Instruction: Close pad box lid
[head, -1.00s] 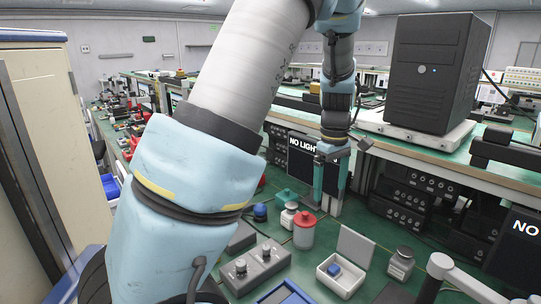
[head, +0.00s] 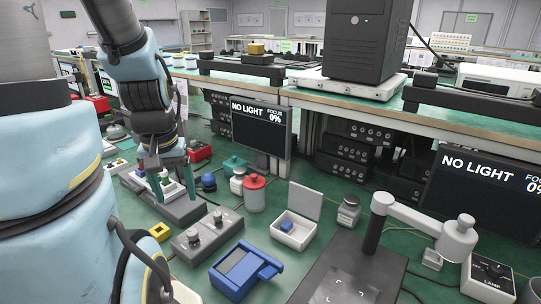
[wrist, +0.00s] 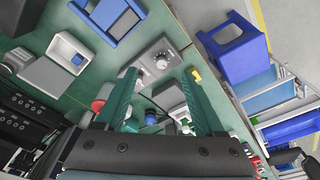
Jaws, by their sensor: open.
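The pad box is a small white open box (head: 292,234) on the green bench, right of centre in the head view, with a blue pad (head: 287,226) inside. Its grey lid (head: 305,201) stands upright, hinged at the back edge. In the wrist view the box (wrist: 62,41) is at upper left, its lid (wrist: 38,76) beside it. My gripper (head: 172,183) is left of the box in the head view, apart from it, fingers pointing down near a grey tray. In the wrist view the spread fingers (wrist: 160,74) have nothing held between them.
Between my gripper and the box stand a red-capped jar (head: 254,196), a white jar (head: 238,181) and a grey two-knob block (head: 207,232). A blue holder (head: 241,271) lies in front of the box.

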